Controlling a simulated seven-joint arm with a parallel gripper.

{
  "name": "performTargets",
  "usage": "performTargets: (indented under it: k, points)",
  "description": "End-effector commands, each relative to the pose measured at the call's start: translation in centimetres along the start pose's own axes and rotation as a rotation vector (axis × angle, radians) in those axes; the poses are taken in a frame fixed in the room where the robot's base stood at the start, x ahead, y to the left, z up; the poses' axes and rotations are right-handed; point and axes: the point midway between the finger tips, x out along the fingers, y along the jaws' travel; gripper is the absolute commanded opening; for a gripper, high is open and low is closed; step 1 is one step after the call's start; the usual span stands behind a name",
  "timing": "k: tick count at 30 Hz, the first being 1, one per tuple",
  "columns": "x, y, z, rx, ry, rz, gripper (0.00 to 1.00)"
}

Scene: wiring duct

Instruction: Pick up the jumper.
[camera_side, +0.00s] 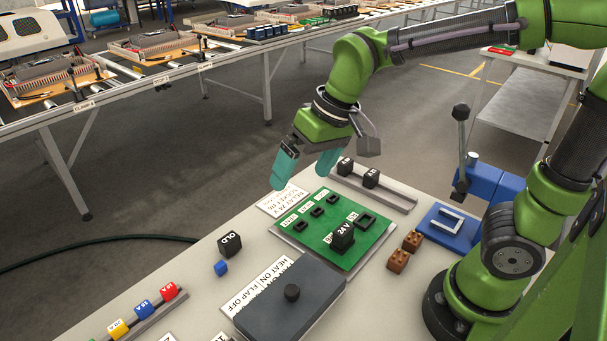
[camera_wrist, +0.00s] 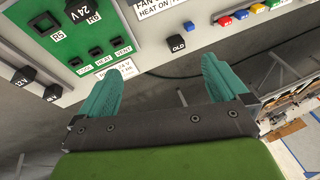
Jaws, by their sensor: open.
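A green board (camera_side: 316,240) with black sockets and a "24 V" block (camera_side: 343,236) lies mid-bench. Two brown blocks (camera_side: 398,260) stand between board and blue block. A rail (camera_side: 390,195) with black blocks lies behind. A lever (camera_side: 461,150) rises near the blue block. A dark-lidded box (camera_side: 290,305) sits in front.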

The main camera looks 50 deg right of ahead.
Motion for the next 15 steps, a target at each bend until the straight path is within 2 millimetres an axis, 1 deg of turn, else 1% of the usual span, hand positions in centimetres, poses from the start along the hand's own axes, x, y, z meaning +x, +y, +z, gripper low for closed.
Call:
performTargets:
  k: [1,3,6,9,12,14,15]
  points:
    - [-1.1,1.4,1.2,0.029,0.048,-0.014,1.0]
    - [-2.1,2.9,2.7,0.063,0.108,-0.029,1.0]
    - [-3.0,4.7,4.7,0.108,0.183,-0.042,1.0]
    - [-3.8,5.9,6.0,0.144,0.244,-0.047,1.0]
    - [-4.6,6.6,6.4,0.167,0.289,-0.049,1.0]
    - [-5.2,6.8,6.3,0.174,0.313,-0.05,0.91]
    - [-5.4,6.9,6.2,0.177,0.323,-0.05,0.85]
